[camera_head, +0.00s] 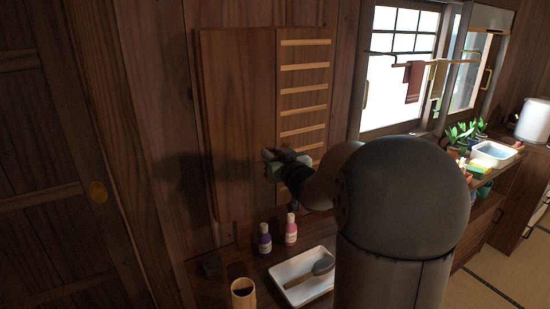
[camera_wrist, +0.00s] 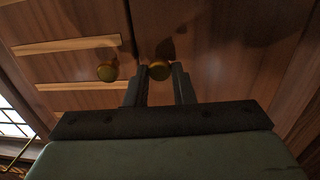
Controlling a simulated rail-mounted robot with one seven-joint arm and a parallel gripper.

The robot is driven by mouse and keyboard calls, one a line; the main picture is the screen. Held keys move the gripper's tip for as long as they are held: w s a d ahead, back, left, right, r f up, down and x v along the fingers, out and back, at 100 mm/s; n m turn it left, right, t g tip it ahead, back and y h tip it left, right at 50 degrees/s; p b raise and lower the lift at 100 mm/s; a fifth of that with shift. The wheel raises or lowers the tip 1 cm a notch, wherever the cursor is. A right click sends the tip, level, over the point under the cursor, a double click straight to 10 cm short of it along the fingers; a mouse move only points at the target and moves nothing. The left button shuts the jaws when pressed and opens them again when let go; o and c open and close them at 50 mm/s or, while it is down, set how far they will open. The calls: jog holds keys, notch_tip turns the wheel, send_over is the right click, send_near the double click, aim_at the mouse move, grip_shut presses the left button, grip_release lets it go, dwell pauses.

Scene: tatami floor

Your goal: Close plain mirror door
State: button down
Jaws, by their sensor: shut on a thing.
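The plain door (camera_head: 236,110) is the left, smooth wooden panel of the wall cabinet in the head view. It looks about level with the slatted door (camera_head: 304,85) beside it; I cannot tell if a small gap stays open. In the wrist view the plain door (camera_wrist: 225,50) is on the right and the slatted door (camera_wrist: 60,65) on the left, with a dark seam between. My gripper (camera_head: 272,163) is at the doors' meeting edge. In the wrist view, my gripper (camera_wrist: 164,75) is shut on the plain door's round brass knob (camera_wrist: 159,70). The slatted door's knob (camera_wrist: 107,71) is just left of the fingers.
Below the cabinet, a counter holds a purple bottle (camera_head: 265,239), a pink bottle (camera_head: 291,230), a white tray (camera_head: 318,254) with a brush, and a bamboo cup (camera_head: 243,293). A window (camera_head: 400,60) with a towel rail is to the right. My arm hides part of the counter.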

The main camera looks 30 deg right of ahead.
jog(key=c, duration=1.3)
grip_release()
jog(key=shift+w+d, duration=0.1)
jog(key=shift+d, duration=0.15)
jog(key=shift+o, duration=0.2)
jog(key=s, duration=1.7)
jog(key=shift+s+a, duration=0.2)
jog(key=shift+s, duration=0.05)
